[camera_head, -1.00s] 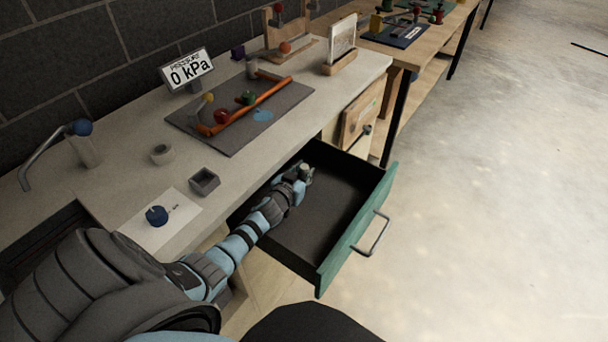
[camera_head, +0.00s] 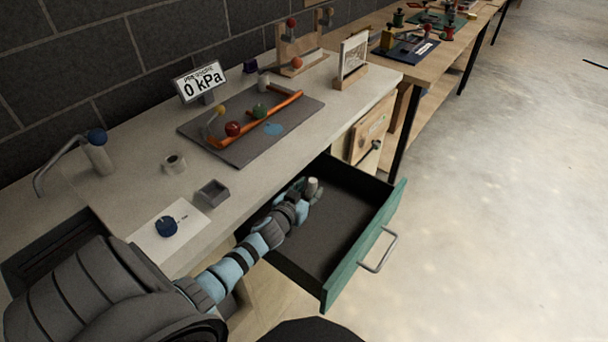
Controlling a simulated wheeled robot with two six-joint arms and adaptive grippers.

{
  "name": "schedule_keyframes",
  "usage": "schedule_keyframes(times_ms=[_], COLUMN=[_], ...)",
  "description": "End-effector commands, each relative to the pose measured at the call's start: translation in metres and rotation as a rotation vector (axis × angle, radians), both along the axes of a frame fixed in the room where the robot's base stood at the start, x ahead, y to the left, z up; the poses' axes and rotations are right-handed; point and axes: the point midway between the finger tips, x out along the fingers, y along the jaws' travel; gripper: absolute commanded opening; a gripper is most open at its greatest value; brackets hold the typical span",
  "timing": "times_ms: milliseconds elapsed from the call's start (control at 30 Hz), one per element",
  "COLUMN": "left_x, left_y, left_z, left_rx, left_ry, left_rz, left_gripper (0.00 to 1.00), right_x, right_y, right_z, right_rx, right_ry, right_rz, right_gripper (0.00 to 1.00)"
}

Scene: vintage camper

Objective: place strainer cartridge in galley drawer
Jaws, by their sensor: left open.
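The galley drawer (camera_head: 345,268) has a teal front and a dark inside, and stands pulled out below the counter. My left gripper (camera_head: 309,191) reaches over the counter's front edge into the back part of the drawer. Its fingers are open. A small pale cylinder (camera_head: 312,186), which looks like the strainer cartridge, is at the fingertips, roughly upright. The gripper hides its lower part, so I cannot tell whether it touches the drawer floor or a finger. My right gripper is not in view.
A pressure display (camera_head: 201,82) reads 0 kPa. The drawer's right part is empty.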

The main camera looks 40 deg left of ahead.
Motion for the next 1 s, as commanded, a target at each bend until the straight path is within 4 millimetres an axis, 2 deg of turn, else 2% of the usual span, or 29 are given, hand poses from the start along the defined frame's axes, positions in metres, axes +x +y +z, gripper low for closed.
schedule_keyframes(times_ms=[133,300,867,933,1000], left_x=[-0.024,-0.038,-0.039,-0.040,-0.042], left_y=[-0.006,-0.008,-0.010,-0.021,-0.040], left_z=[0.007,0.012,0.013,0.017,0.026], left_rx=[0.001,0.002,-0.005,-0.064,-0.181], left_ry=[0.001,0.000,-0.001,-0.022,-0.065], left_rz=[-0.002,-0.001,-0.004,-0.017,-0.041], left_gripper=[0.41,0.41,0.41,0.41,0.41], right_x=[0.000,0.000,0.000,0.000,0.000], right_y=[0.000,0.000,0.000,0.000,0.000], right_z=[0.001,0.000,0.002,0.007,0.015], right_rx=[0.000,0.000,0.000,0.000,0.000], right_ry=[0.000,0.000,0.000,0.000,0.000], right_rz=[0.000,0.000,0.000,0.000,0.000], right_gripper=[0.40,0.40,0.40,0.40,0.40])
